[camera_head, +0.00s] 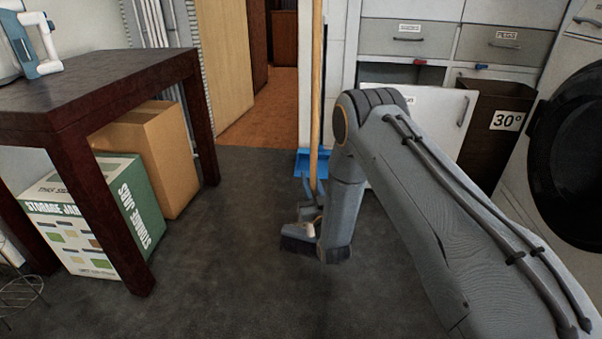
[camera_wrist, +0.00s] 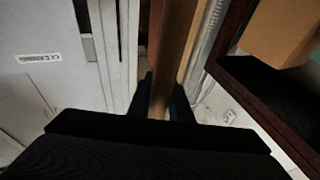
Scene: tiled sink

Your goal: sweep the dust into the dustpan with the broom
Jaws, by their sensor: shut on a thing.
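The broom's long wooden handle (camera_head: 317,80) stands nearly upright in the head view. My gripper (camera_head: 312,188) is low above the dark floor, shut on this handle. In the wrist view the handle (camera_wrist: 162,75) runs between the two dark fingers of my gripper (camera_wrist: 162,95). The broom's lower end is mostly hidden by my arm, and I cannot clearly tell its head from my wrist. The blue dustpan (camera_head: 302,164) is behind my gripper, near the white cabinet edge; the handle and my arm cover part of it. I cannot make out any dust.
A dark wooden table (camera_head: 100,80) stands at the left, with a cardboard box (camera_head: 150,155) and a green-white storage box (camera_head: 95,215) under it. A brown bin (camera_head: 497,120) and a washing machine (camera_head: 570,130) stand at the right. The dark floor (camera_head: 225,270) is open at centre left.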

